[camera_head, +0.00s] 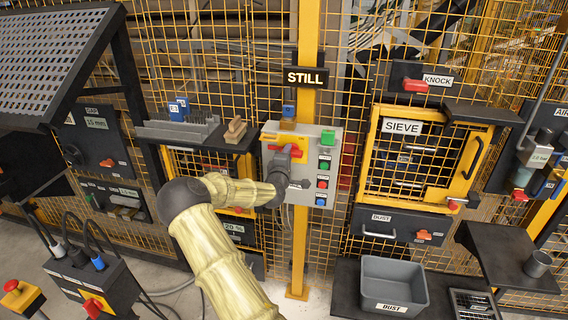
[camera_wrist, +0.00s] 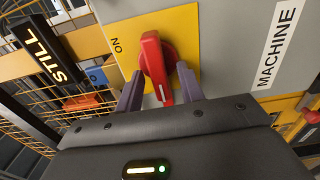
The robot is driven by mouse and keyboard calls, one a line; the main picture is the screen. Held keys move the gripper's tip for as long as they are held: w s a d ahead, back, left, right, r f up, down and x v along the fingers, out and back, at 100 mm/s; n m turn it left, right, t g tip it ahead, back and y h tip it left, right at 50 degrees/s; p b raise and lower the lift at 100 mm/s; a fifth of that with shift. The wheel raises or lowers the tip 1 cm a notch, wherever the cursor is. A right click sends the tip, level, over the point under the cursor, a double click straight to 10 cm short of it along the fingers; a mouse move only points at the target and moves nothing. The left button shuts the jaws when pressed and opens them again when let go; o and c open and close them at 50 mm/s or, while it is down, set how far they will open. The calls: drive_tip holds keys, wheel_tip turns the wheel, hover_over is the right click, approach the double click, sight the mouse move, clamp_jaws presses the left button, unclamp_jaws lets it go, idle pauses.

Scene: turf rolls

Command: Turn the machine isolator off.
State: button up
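The machine isolator is a red rotary handle (camera_wrist: 155,62) on a yellow plate (camera_wrist: 188,22), beside a label reading MACHINE. An ON mark shows on the plate left of the handle. In the head view the yellow plate (camera_head: 270,138) is on the upper left of a grey control box (camera_head: 325,152), and the red handle (camera_head: 294,151) is partly hidden by my gripper (camera_head: 283,160). In the wrist view my gripper (camera_wrist: 159,78) has one finger on each side of the handle, with gaps showing beside its lower end. Contact at the fingertips is unclear.
Green, red and blue buttons (camera_head: 323,183) sit right of the isolator on the box. A STILL sign (camera_head: 306,77) is above on the yellow post. A shelf with a wooden block (camera_head: 235,131) is left; the SIEVE cage door (camera_head: 420,150) is right.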

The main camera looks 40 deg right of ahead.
drive_tip(key=b+v, duration=0.3)
drive_tip(key=v, duration=1.4)
drive_tip(key=shift+s+a+f, duration=0.1)
drive_tip(key=shift+s+a, duration=0.05)
drive_tip(key=s+a+f+m+g+y+p, duration=0.1)
drive_tip(key=s+a+f+m+g+y, duration=0.5)
drive_tip(key=f, duration=0.4)
drive_tip(key=s+a+r+m+g+y, duration=0.1)
drive_tip(key=s+a+r+y, duration=0.2)
drive_tip(key=s+a, duration=0.3)
drive_tip(key=s+a+r+m+g+y+p, duration=0.1)
drive_tip(key=s+a, duration=0.5)
drive_tip(key=a, duration=0.7)
wheel_tip(320, 180, up, 2)
drive_tip(key=g+y, duration=0.1)
drive_tip(key=y, duration=0.2)
drive_tip(key=shift+s+r+y+p, duration=0.2)
drive_tip(key=shift+y+p, duration=0.1)
drive_tip(key=shift+y, duration=0.1)
drive_tip(key=shift+w+a, duration=0.1)
drive_tip(key=shift+a, duration=0.05)
